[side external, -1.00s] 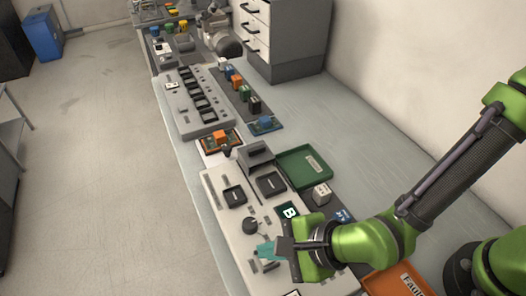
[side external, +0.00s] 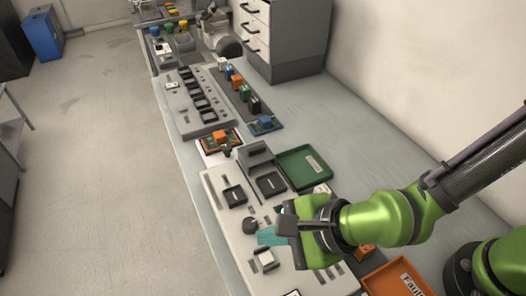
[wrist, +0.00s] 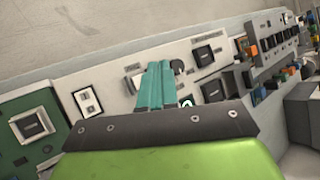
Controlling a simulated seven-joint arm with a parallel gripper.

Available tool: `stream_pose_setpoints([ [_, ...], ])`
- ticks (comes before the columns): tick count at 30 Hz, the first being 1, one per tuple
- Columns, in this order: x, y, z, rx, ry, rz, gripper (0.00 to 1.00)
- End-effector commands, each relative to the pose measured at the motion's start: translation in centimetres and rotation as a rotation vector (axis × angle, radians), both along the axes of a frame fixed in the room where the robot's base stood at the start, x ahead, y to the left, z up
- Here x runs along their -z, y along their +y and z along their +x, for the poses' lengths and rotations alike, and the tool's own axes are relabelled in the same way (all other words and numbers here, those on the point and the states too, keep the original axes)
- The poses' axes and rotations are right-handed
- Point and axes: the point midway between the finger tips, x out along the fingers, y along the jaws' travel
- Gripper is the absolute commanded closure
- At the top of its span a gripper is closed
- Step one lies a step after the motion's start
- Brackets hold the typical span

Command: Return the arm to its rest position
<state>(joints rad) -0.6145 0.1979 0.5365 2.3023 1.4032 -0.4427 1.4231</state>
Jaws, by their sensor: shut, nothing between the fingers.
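My gripper (side external: 268,237) has teal fingers that lie together with nothing between them. In the side view it hangs over the light grey panel (side external: 222,206) near a black knob (side external: 250,225), and my green arm reaches in from the right. In the wrist view the closed fingers of my gripper (wrist: 155,66) point at the panel (wrist: 110,72). The height of the fingertips above the panel is hard to tell.
A green tray (side external: 304,168) lies right of the panel, and an orange tray (side external: 398,280) labelled Fault is at the front. A drawer cabinet (side external: 284,45) stands at the back. The table (side external: 345,145) between cabinet and arm is clear.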

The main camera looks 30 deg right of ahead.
Motion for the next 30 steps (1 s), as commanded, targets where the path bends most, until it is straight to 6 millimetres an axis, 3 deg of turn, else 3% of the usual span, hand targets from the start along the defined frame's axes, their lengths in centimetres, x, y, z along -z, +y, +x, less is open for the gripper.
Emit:
stream_pose_setpoints([
  [14,0.2,0.1,-0.3,-0.045,-0.006,-0.024,1.00],
  [17,0.8,0.7,-1.8,-0.212,-0.021,-0.084,1.00],
  [20,0.1,0.1,-2.3,-0.455,-0.100,-0.170,1.00],
  [23,-1.7,-2.7,-1.3,-0.683,-0.224,-0.284,1.00],
  [26,-3.9,-7.4,0.1,-0.874,-0.342,-0.432,1.00],
  [30,-6.7,-16.4,1.3,-1.053,-0.438,-0.676,1.00],
])
